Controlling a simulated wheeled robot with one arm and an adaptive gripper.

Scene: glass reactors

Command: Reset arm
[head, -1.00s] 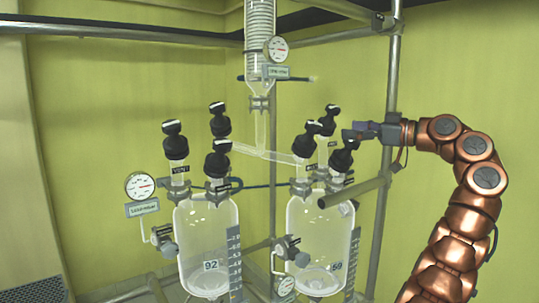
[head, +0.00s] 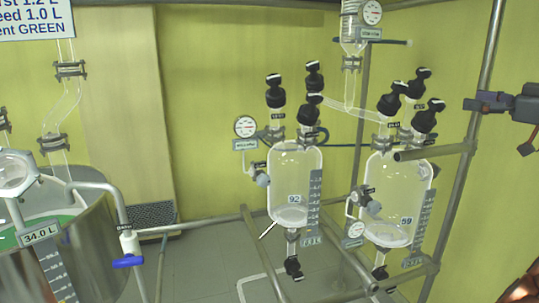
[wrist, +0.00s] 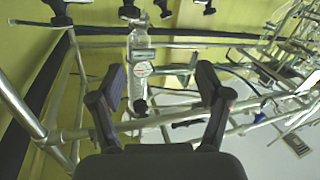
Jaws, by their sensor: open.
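My gripper (head: 486,102) shows at the right edge in the head view, to the right of the right glass reactor's black valve knobs and apart from them. In the wrist view my gripper (wrist: 163,85) has its two dark fingers spread wide with nothing between them. Behind the gap are a metal rail and a glass column with a round gauge, farther off. The right reactor (head: 397,195) is marked 59 and the left reactor (head: 296,180) is marked 92. Most of my arm is outside the head view.
A metal frame pole (head: 470,150) stands close to my gripper. A pressure gauge (head: 245,127) is beside the left reactor. A steel vessel (head: 95,250) with a 34.0 L label and a blue-handled valve (head: 128,262) stand at the left. Grey floor (head: 210,260) lies between.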

